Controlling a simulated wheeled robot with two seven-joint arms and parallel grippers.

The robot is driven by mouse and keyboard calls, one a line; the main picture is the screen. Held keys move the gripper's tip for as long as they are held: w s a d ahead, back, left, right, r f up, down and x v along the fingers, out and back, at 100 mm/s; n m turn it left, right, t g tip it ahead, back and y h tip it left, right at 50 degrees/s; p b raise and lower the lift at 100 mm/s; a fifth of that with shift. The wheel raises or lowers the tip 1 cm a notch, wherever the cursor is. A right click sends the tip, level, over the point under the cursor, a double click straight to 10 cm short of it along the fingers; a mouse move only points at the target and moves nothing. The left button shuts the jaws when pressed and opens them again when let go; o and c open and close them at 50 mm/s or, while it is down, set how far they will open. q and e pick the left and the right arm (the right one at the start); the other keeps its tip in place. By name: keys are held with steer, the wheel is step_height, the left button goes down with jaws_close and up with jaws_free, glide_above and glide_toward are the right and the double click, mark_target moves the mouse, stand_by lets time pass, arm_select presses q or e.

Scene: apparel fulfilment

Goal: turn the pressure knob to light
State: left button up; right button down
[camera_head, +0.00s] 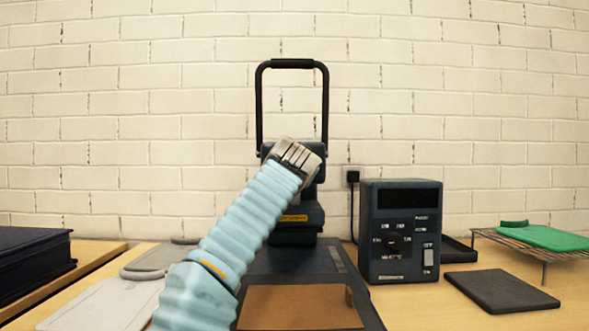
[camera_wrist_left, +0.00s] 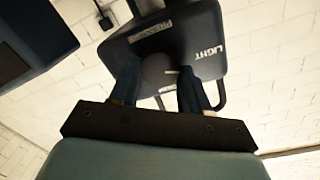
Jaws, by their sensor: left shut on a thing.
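The pressure knob (camera_wrist_left: 157,73) is a dark round dial on the heat press head, with a small white mark at its right side in the left wrist view. A white LIGHT label (camera_wrist_left: 207,52) is printed to the upper right of it, and a pale label plate lies above it. My left gripper (camera_wrist_left: 158,88) has one finger on each side of the knob and is shut on it. In the head view my left arm reaches up to the heat press (camera_head: 308,218), and the gripper (camera_head: 300,155) hides the knob. My right gripper is not in view.
A dark control box (camera_head: 400,265) with a dial and switch stands right of the press. A black pad (camera_head: 500,291) and a wire rack (camera_head: 520,246) with a green item are farther right. A dark box (camera_head: 32,265) and pale flat boards (camera_head: 105,305) lie at left.

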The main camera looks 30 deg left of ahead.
arm_select(q)
steer(key=shift+f+n, duration=0.15)
steer(key=shift+n, duration=0.15)
steer(key=o, duration=1.1)
steer(key=shift+c, duration=0.2)
steer(key=shift+s, duration=0.1)
steer(key=b+v, duration=0.5)
steer(key=v, duration=0.8)
steer(key=shift+s+b, duration=0.3)
steer(key=shift+d, duration=0.15)
